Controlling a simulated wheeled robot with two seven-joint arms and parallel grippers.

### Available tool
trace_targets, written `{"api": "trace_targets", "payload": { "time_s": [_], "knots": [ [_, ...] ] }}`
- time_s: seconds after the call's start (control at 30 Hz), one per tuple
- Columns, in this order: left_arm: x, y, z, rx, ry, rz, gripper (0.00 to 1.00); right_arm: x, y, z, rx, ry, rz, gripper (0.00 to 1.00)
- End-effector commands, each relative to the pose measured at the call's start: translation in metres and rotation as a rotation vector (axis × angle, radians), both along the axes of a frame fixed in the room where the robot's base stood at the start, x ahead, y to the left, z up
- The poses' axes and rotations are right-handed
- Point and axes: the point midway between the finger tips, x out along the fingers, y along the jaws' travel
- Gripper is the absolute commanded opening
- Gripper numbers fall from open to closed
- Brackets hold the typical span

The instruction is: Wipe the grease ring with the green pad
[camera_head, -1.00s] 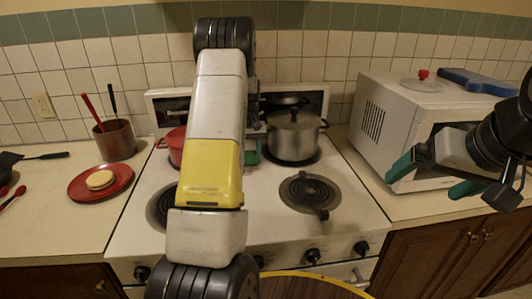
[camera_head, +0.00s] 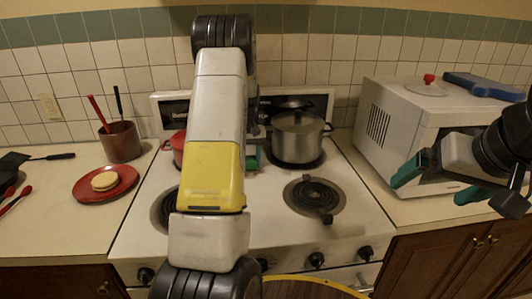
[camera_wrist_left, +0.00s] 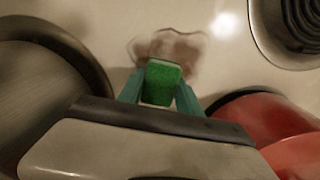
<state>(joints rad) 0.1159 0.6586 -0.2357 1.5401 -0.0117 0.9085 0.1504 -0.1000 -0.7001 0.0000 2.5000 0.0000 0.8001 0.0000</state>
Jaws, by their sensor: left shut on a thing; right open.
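The green pad (camera_wrist_left: 163,80) is held between the fingers of my left gripper (camera_wrist_left: 161,92), which is shut on it. The grease ring (camera_wrist_left: 172,48) is a brownish, uneven stain on the pale stovetop (camera_head: 270,205). In the left wrist view the pad's far end overlaps the stain's near part; I cannot tell whether it touches the surface. In the head view my left arm hides the stain and most of that gripper. My right gripper (camera_head: 438,182) is open and empty in front of the microwave.
A steel pot (camera_head: 298,140) and a red pot (camera_head: 178,147) stand on the rear burners, close on either side of my left gripper. The microwave (camera_head: 385,125) stands right; a red plate (camera_head: 88,190) lies left.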

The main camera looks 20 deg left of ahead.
Motion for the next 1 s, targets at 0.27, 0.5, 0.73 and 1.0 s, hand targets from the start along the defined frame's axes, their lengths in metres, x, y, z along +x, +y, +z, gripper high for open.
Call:
{"api": "trace_targets", "payload": {
  "time_s": [0.27, 0.5, 0.73, 1.0],
  "knots": [
    [-0.012, -0.005, -0.001, -0.001, 0.004, 0.001, 0.0, 0.0, 0.0, 0.0, 0.0, 0.0, 0.0, 1.0],
    [-0.029, -0.014, -0.001, -0.001, 0.004, 0.0, 0.0, 0.0, 0.0, 0.0, 0.0, 0.0, 0.0, 1.0],
    [-0.042, -0.02, -0.002, -0.001, 0.005, -0.001, 0.0, 0.0, 0.0, 0.0, 0.0, 0.0, 0.0, 1.0],
    [-0.055, -0.027, -0.001, -0.002, 0.007, 0.0, 0.0, 0.0, 0.0, 0.0, 0.0, 0.0, 0.0, 1.0]
  ]
}}
